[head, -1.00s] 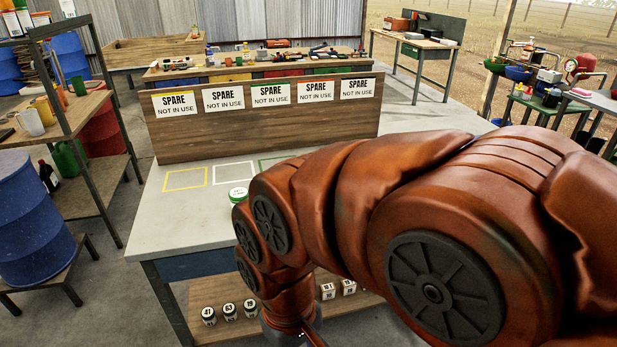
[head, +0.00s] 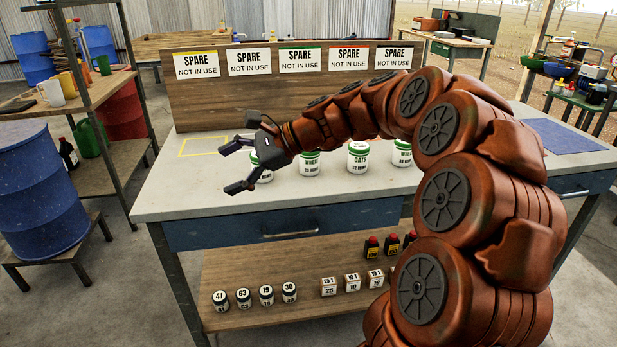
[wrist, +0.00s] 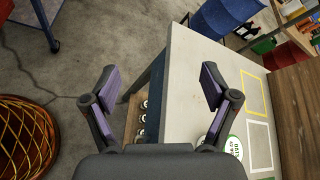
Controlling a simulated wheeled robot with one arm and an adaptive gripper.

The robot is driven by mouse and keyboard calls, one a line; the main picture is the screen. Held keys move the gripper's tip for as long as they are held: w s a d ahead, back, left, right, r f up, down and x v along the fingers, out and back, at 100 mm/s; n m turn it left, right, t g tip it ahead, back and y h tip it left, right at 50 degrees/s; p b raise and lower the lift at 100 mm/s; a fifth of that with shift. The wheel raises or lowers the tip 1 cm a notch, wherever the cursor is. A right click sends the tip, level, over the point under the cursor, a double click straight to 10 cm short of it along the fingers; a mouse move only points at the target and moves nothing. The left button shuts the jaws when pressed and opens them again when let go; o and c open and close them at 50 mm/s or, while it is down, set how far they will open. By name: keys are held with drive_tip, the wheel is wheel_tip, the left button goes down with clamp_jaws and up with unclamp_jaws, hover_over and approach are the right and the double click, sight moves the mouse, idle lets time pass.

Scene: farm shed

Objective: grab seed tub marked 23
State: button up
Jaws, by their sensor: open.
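No tub with a readable 23 shows. White tubs with green lids stand in a row on the grey bench: one (head: 264,172) partly behind my gripper, one marked wheat (head: 309,163), one marked oats (head: 358,157) and one (head: 401,153) partly behind my arm. Their small lower print is too fine to read. My gripper (head: 228,169) is open and empty, above the bench's left part, fingers pointing left. In the wrist view my open gripper (wrist: 157,82) has nothing between its fingers; a green-rimmed white tub (wrist: 233,148) sits beyond the right finger.
The lower shelf (head: 240,316) holds small jars marked 41 (head: 221,300), 63, 19 and 30, plus numbered boxes (head: 328,287) and red-topped bottles (head: 372,247). A wooden board (head: 200,104) with "spare" signs stands along the bench's back. A blue barrel (head: 38,190) stands left.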

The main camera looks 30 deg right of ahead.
drive_tip(key=w+d+f+m+t+b, duration=0.1)
drive_tip(key=w+d+m+t+b, duration=0.2)
drive_tip(key=d, duration=0.5)
drive_tip(key=w+d+f+m+t+b, duration=0.1)
drive_tip(key=w+d+m+t+b, duration=0.2)
drive_tip(key=d, duration=0.5)
drive_tip(key=m+t+h+b, duration=0.1)
drive_tip(key=m+t+h, duration=0.15)
drive_tip(key=m, duration=0.35)
hover_over(306, 153)
drive_tip(key=s+d, duration=0.3)
drive_tip(key=d, duration=0.2)
drive_tip(key=shift+t, duration=0.45)
drive_tip(key=f, duration=0.2)
drive_tip(key=f+b, duration=0.1)
drive_tip(key=f, duration=0.2)
drive_tip(key=w+f+b, duration=0.1)
drive_tip(key=f, duration=0.2)
drive_tip(key=shift+w+a, duration=0.1)
drive_tip(key=shift+a, duration=0.1)
drive_tip(key=b+x, duration=0.1)
drive_tip(key=x, duration=0.4)
drive_tip(key=shift+w+a+b, duration=0.15)
drive_tip(key=shift+b, duration=0.2)
drive_tip(key=shift+w+a+r, duration=0.1)
drive_tip(key=shift+w+a, duration=0.15)
drive_tip(key=shift+w, duration=0.3)
